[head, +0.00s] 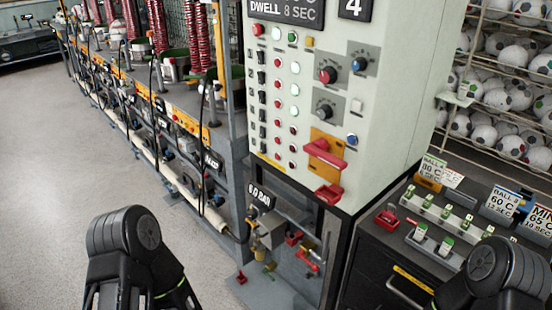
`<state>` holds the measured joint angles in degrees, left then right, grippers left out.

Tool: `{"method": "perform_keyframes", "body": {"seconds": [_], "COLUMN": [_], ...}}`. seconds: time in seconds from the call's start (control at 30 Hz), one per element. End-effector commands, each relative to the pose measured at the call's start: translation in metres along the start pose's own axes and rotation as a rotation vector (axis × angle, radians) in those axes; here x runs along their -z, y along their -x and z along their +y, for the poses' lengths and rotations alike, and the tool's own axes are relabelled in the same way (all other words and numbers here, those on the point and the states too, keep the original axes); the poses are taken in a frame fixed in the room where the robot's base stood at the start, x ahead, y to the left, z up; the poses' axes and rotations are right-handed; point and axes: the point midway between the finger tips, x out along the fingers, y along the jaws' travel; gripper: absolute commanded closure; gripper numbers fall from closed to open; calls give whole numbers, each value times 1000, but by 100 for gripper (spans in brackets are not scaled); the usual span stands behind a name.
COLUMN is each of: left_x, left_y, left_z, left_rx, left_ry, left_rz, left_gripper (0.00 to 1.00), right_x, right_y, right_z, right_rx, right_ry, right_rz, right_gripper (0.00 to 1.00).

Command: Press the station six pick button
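A pale control cabinet (395,105) stands in the middle of the head view. My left arm shows at the bottom left and my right arm at the bottom right, both apart from the panel. Neither gripper's fingertips show.
Larger knobs (328,75) and red handles (328,193) project from the cabinet. A row of press stations (200,150) runs back at left. A dark bench (385,255) with switches and a ball rack (500,90) stand at right. The grey floor (60,170) at left is clear.

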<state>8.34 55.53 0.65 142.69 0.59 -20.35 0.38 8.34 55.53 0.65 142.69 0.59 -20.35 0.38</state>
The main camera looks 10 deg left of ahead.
Motion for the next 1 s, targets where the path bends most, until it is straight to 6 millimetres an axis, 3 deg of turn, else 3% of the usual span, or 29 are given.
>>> {"method": "perform_keyframes", "body": {"seconds": [0.3, 0.73, 1.0], "left_x": [0, 0, 0], "left_y": [0, 0, 0], "left_z": [0, 0, 0], "left_rx": [0, 0, 0], "left_ry": [0, 0, 0], "left_rz": [0, 0, 0], "left_gripper": [64, 100, 100], "right_x": [0, 0, 0], "right_y": [0, 0, 0], "right_z": [0, 0, 0], "right_rx": [0, 0, 0], "right_ry": [0, 0, 0], "right_rz": [0, 0, 0], "right_gripper": [74, 74, 74]}}
